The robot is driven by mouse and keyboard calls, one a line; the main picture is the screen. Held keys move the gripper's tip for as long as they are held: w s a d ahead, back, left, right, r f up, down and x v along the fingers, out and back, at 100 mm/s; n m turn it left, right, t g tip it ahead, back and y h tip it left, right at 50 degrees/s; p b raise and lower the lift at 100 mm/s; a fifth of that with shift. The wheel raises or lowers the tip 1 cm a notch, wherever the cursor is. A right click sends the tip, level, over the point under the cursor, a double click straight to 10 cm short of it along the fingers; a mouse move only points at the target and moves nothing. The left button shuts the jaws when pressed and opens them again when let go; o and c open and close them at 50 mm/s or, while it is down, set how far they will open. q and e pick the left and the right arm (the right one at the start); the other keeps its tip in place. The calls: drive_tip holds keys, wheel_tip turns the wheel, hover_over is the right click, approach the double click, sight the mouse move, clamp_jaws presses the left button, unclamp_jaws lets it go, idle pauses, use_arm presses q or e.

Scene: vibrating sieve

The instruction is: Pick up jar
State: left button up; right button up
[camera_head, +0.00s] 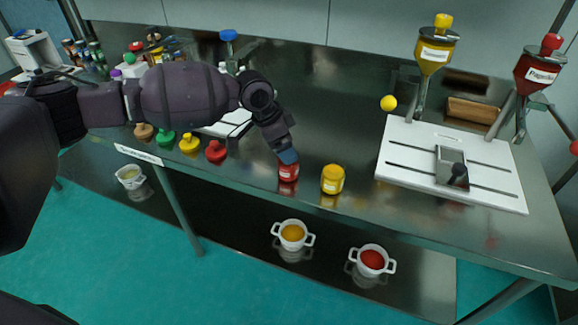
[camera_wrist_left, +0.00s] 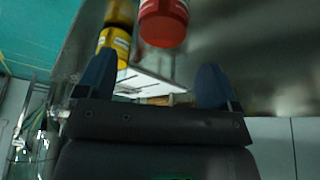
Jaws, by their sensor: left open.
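A red jar (camera_head: 288,173) stands near the front edge of the metal table, and a yellow jar (camera_head: 332,180) stands just to its right. My left gripper (camera_head: 287,156) is directly above or behind the red jar in the head view and overlaps its top. In the left wrist view my left gripper (camera_wrist_left: 155,78) has its two blue fingers wide apart with nothing between them. The red jar (camera_wrist_left: 163,22) shows beyond the fingertips, cut off by the top edge. The yellow jar (camera_wrist_left: 113,42) shows left of it, near the left finger. My right gripper is not in view.
Several coloured lids, including a red one (camera_head: 215,151), lie left of the jars. A white board (camera_head: 400,160) with a metal holder is at right, near hoppers of yellow (camera_head: 434,52) and red powder. White pots (camera_head: 293,235) stand on the lower shelf.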

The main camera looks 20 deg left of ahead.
use_arm(q)
drive_tip(key=x, duration=0.1)
drive_tip(key=b+x, duration=0.1)
drive_tip(key=x, duration=0.2)
drive_tip(key=shift+a+f, duration=0.15)
drive_tip(key=shift+f, duration=0.5)
drive_tip(key=shift+r, duration=0.15)
drive_tip(key=shift+c, duration=0.6)
drive_tip(key=c, duration=0.9)
drive_tip(key=shift+r, duration=0.1)
